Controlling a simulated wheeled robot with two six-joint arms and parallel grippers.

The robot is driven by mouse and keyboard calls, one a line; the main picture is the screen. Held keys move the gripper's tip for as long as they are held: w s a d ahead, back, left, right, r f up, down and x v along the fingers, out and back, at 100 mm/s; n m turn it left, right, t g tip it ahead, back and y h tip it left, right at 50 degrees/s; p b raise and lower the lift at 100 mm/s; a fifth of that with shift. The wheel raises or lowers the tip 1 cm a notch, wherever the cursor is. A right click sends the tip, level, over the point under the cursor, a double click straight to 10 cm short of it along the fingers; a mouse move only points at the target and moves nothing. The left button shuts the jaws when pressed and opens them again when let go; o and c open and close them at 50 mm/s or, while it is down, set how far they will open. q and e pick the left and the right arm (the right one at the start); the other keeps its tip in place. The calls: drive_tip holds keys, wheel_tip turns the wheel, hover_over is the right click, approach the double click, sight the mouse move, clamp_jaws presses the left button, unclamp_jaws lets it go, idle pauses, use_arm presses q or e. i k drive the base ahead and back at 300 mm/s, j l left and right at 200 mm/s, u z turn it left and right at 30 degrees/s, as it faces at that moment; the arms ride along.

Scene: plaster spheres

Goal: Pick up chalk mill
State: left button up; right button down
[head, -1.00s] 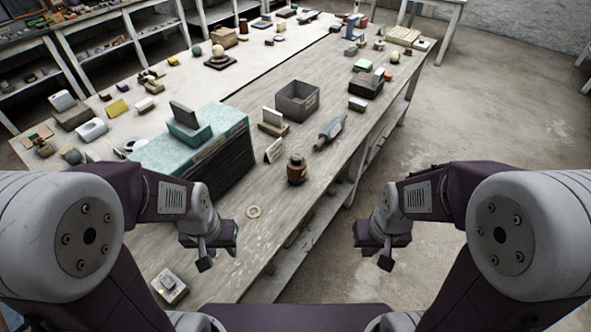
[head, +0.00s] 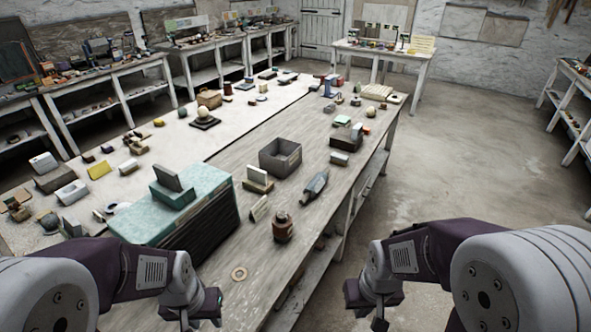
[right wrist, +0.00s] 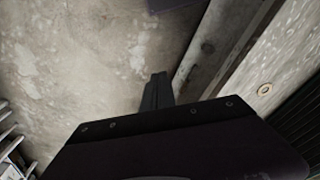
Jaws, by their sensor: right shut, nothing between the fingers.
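A squat brown object with a rounded top (head: 283,226), which looks like the chalk mill, stands upright on the near part of the long wooden table (head: 240,262). Nothing touches it. My left gripper (head: 190,322) is at the bottom of the head view, nearer than the brown object and left of it; its fingers are too cut off to tell their state. My right gripper (head: 379,320) hangs off the table's right side, over the floor, apart from everything. In the right wrist view its fingers (right wrist: 157,92) are shut together and empty. The brown object cannot be made out there.
A teal box (head: 170,222) stands left of the brown object. A grey open bin (head: 280,156), a grey tapered object (head: 314,187) and a small card (head: 259,208) are behind it. A flat ring (head: 239,274) lies in front.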

sight(282, 231)
drive_tip(key=i+l+u, duration=0.25)
drive_tip(key=u, duration=0.25)
drive_tip(key=i+l+u, duration=0.15)
drive_tip(key=l+u, duration=0.35)
drive_tip(key=i+l+u, duration=0.15)
drive_tip(key=l+u, duration=0.2)
drive_tip(key=u, duration=0.15)
drive_tip(key=l+u, duration=1)
drive_tip(key=k+l+u, duration=0.15)
drive_tip(key=l+u, duration=0.2)
drive_tip(key=u, duration=0.15)
drive_tip(key=k+l+u, duration=0.2)
drive_tip(key=l+u, duration=0.15)
drive_tip(key=u, duration=0.15)
